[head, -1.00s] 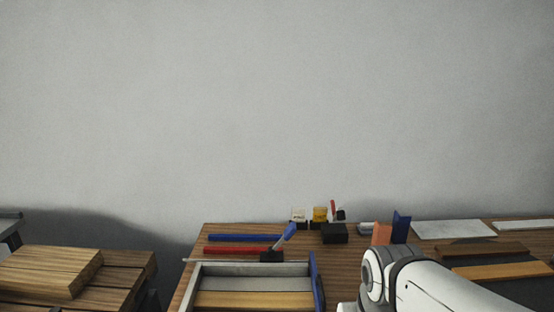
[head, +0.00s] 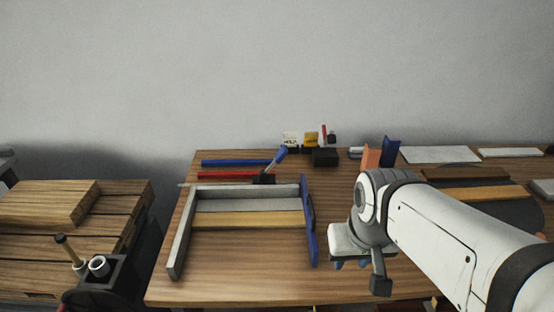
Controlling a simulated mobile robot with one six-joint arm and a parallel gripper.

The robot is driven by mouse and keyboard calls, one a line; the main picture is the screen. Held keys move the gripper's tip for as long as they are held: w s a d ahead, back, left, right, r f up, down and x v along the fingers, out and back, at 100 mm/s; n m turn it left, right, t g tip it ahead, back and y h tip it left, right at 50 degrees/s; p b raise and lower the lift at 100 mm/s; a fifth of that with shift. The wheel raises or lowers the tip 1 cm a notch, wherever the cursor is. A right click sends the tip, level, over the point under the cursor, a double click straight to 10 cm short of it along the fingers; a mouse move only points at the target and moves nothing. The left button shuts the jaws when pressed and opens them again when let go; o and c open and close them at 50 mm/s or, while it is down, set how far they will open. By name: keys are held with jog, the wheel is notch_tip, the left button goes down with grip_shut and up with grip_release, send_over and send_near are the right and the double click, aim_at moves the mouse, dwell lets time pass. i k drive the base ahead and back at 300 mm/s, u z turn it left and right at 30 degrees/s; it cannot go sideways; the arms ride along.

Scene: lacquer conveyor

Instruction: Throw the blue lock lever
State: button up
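A lever with a blue handle (head: 279,156) rises from a small black base (head: 263,179) on the wooden table, just behind the grey frame. It leans up and to the right. My gripper (head: 351,265) hangs over the table at the right of the frame, apart from the lever and nearer to me. Only its bluish fingertips show below the white wrist, too small to tell whether they are open or shut. I see nothing held in it.
A grey frame (head: 180,240) with a blue right side (head: 309,222) stands between me and the lever. Blue (head: 235,162) and red (head: 228,175) bars lie left of the lever. A black box (head: 325,157) is to its right. The table's front middle is clear.

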aim_at(280, 155)
jog(key=u, duration=1.4)
jog(key=k, duration=1.25)
jog(key=z, duration=0.7)
jog(key=i, duration=1)
jog(key=z, duration=0.1)
